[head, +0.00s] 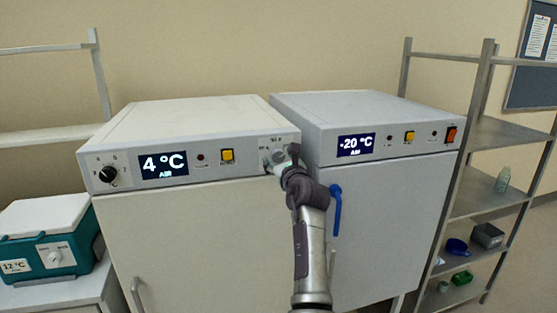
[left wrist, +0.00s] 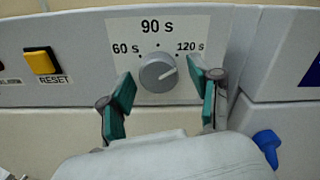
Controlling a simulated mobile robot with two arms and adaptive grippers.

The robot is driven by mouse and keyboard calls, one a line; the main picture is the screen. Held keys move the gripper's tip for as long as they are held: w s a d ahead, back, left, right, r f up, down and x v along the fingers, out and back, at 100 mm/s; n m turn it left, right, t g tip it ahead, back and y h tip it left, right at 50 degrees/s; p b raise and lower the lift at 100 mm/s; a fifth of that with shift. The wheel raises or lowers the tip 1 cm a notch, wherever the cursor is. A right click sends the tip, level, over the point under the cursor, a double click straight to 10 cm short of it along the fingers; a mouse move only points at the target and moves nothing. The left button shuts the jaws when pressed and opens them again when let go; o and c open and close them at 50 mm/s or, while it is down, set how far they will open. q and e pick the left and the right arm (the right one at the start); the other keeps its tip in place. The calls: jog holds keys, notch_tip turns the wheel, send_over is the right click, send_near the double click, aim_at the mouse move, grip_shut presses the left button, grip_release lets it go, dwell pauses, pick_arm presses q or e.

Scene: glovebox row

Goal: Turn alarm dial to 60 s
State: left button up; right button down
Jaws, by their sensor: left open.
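The alarm dial (left wrist: 158,73) is a round grey knob on a white label marked 60 s at left, 90 s on top and 120 s at right. Its pale pointer line slants up to the right, toward the 120 s mark. My left gripper (left wrist: 163,92) is open, with one green-padded finger on each side of the dial and gaps between pads and knob. In the head view my left gripper (head: 281,160) is at the right end of the 4 °C unit's panel (head: 215,170) and hides most of the dial. My right gripper is not in view.
A yellow RESET button (left wrist: 43,62) is left of the dial. The -20 °C unit (head: 375,200) stands close on the right, with a blue handle (head: 336,212). A black knob (head: 108,174) is at the panel's far left. A teal cool box (head: 45,245) is at left, metal shelves (head: 500,132) at right.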

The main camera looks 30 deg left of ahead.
pick_arm(q)
jog(key=shift+s+d, duration=0.1)
jog(key=shift+c, duration=1.2)
jog(key=c, duration=0.9)
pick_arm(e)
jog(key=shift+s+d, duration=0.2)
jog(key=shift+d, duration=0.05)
